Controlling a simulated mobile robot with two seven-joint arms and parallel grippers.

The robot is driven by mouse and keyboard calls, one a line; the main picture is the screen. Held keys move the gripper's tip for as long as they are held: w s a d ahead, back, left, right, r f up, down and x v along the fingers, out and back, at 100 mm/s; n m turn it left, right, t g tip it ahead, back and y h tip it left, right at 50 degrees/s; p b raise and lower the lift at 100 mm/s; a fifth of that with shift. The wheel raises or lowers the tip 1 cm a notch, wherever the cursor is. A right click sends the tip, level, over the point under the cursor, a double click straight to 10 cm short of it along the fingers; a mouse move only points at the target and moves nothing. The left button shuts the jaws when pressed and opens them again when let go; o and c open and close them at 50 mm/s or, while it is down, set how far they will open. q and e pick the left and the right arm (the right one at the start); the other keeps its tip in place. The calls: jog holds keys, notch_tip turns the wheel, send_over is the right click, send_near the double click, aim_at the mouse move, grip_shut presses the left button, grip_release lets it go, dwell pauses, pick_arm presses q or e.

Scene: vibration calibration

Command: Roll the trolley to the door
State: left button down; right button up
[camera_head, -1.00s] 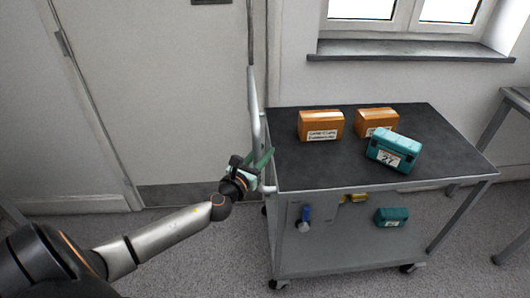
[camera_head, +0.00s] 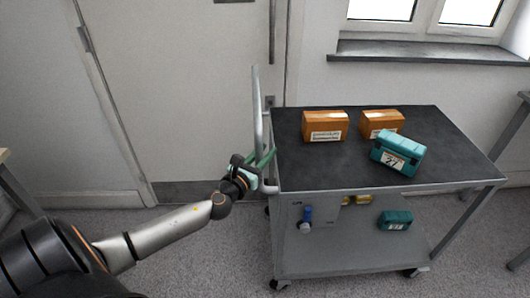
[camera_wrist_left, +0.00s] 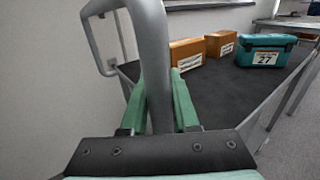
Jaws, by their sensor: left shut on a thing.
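The grey trolley (camera_head: 330,172) stands right of centre in the head view, with a dark top and a lower shelf. Its push handle (camera_head: 256,110) is a pale metal bar at its left end. My left gripper (camera_head: 264,160) is shut on the handle; in the left wrist view its green fingers (camera_wrist_left: 163,105) lie on both sides of the bar. The closed-looking door (camera_head: 180,90) is in the wall behind and left of the trolley. My right gripper is in neither view.
Two orange boxes (camera_head: 325,125) and a teal case marked 27 (camera_head: 397,153) sit on the trolley's top. Another teal case (camera_head: 395,219) is on the lower shelf. A window sill (camera_head: 430,53) is behind. A table (camera_head: 522,120) stands at the right edge. Floor in front of the door looks clear.

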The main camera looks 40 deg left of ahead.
pick_arm(q)
jog(key=c, duration=0.7)
grip_release()
jog(key=shift+s+d+b, duration=0.15)
jog(key=shift+s+d, duration=0.1)
jog(key=shift+s, duration=1.8)
jog(key=shift+s+d+b, duration=0.2)
jog(key=shift+s, duration=1.9)
jog(key=shift+s+d+b, duration=0.15)
jog(key=shift+s+d, duration=0.1)
jog(key=shift+s, duration=1.8)
